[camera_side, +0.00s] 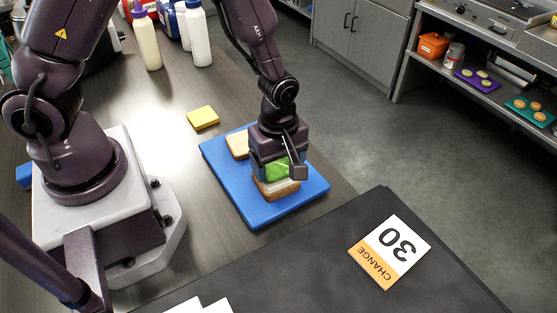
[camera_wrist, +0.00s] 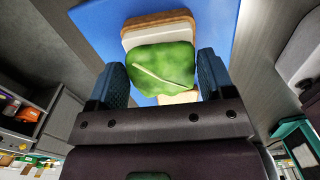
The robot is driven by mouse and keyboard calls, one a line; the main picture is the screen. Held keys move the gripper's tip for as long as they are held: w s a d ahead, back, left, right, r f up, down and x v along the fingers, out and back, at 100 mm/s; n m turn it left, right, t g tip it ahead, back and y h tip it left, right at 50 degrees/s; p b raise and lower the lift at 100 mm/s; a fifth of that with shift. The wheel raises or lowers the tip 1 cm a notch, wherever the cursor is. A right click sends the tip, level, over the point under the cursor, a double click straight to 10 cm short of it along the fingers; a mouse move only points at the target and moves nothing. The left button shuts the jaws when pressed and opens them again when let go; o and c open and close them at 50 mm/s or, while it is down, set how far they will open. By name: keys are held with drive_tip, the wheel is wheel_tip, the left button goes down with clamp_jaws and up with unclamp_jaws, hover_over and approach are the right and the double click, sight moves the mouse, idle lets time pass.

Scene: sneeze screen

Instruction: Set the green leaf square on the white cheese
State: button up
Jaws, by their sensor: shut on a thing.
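My gripper (camera_side: 277,170) is shut on the green leaf (camera_side: 279,174), just above the front sandwich stack on the blue board. In the wrist view the leaf (camera_wrist: 160,70) shows between my two blue fingers, with a pale rib across it. Past the leaf lies the white cheese (camera_wrist: 152,30) on a slice of bread with a brown crust (camera_wrist: 150,17). In the side view the cheese (camera_side: 284,187) shows as a pale layer under the leaf. The leaf covers much of the cheese in the wrist view. I cannot tell whether leaf and cheese touch.
The blue board (camera_side: 255,215) also carries another bread slice (camera_side: 237,145) behind my gripper. A yellow square (camera_side: 202,117) lies on the counter beyond the board. Bottles (camera_side: 198,38) stand at the back. A dark panel with a "30 CHANGE" card (camera_side: 389,251) is in front.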

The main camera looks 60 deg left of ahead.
drive_tip(key=shift+f, duration=0.6)
drive_tip(key=o, duration=0.9)
wheel_tip(320, 180, up, 13)
